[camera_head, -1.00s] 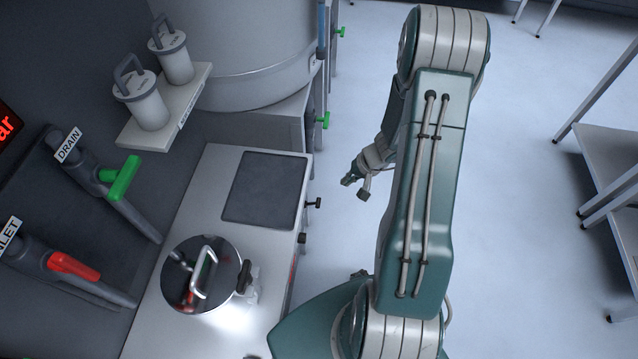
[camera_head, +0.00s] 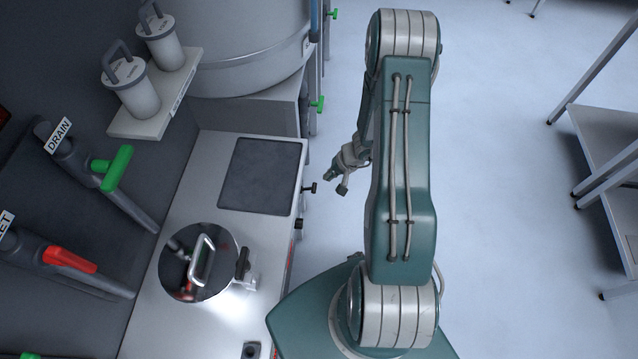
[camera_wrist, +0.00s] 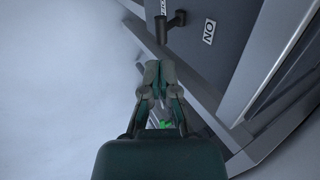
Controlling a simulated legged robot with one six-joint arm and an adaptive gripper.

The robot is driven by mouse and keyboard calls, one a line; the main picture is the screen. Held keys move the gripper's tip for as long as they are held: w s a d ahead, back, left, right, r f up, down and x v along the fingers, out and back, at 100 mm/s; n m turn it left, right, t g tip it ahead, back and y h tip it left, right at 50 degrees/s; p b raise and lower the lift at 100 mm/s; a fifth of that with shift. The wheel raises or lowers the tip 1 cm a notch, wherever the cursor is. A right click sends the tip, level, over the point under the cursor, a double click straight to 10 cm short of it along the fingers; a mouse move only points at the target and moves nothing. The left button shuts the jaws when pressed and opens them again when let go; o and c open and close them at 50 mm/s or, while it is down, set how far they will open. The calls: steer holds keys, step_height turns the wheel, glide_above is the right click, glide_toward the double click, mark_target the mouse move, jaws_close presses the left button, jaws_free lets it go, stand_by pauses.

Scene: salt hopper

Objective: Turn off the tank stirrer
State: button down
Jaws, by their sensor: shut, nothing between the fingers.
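A dark switch handle (camera_head: 309,188) sticks out from the front of the counter, beside the dark square plate. In the wrist view a dark handle (camera_wrist: 170,25) stands out from a grey panel, with an "ON" label (camera_wrist: 209,32) to its right. A second label at the top edge is partly cut off and I cannot read it. My gripper (camera_head: 334,182) is just right of the counter-front handle in the head view. In the wrist view my gripper (camera_wrist: 153,66) is shut and empty, below the handle and apart from it.
The counter (camera_head: 205,150) carries a round shiny lid (camera_head: 180,285) with a handle. A large grey tank (camera_head: 245,40) stands behind. Green (camera_head: 118,167) and red (camera_head: 70,260) valve handles are at left. The floor (camera_head: 490,200) to the right is clear up to a table (camera_head: 610,140).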

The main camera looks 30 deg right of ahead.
mark_target(314, 188)
steer(key=x, duration=0.6)
steer(key=shift+f, duration=0.15)
